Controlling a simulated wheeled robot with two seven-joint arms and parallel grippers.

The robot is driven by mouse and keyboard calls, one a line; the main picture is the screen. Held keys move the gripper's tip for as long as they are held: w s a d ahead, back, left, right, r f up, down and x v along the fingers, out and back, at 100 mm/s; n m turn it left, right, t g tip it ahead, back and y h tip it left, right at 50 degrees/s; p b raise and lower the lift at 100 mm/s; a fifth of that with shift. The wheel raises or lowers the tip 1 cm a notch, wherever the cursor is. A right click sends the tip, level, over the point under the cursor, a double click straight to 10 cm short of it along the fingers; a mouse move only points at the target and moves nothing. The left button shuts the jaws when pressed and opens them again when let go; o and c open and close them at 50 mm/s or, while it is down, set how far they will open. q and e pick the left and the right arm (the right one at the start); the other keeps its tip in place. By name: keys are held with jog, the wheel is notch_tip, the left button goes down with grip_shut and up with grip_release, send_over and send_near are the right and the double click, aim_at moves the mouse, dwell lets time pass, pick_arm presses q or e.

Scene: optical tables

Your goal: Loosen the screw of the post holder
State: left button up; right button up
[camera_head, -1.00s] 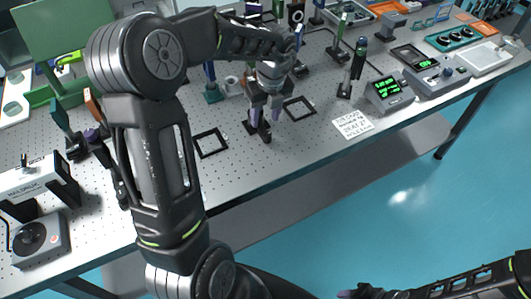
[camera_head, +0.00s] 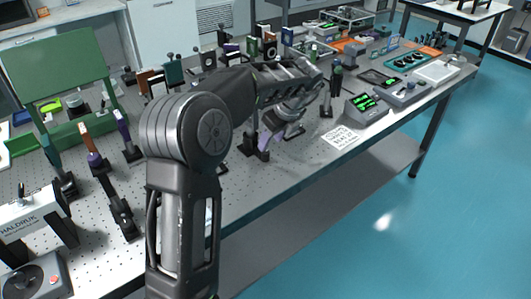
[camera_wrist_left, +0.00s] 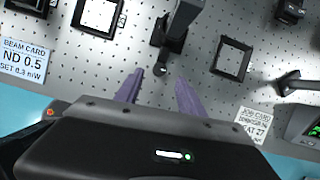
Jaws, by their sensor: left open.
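A black post holder (camera_head: 249,147) stands on the perforated optical table near its front edge, partly hidden by my left arm. In the left wrist view the post holder (camera_wrist_left: 184,20) is at the top centre, with a round dark screw knob (camera_wrist_left: 160,69) at its near end. My left gripper (camera_wrist_left: 158,88) is open and empty. Its two purple fingers point toward the knob, one on each side in the picture, and look apart from it. In the head view the left gripper (camera_head: 284,134) is beside the post holder, low over the table. My right gripper is not in view.
Square black frames (camera_wrist_left: 232,58) lie flat near the post holder. A job card (camera_head: 341,137) lies by the front edge. A black post (camera_head: 328,98) and a meter with green digits (camera_head: 367,105) stand to the right. Several mounted optics stand behind my arm.

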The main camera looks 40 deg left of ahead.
aim_at(265, 156)
pick_arm(q)
jog(key=x, duration=0.7)
jog(key=shift+f, duration=0.1)
grip_shut()
dwell(0.3)
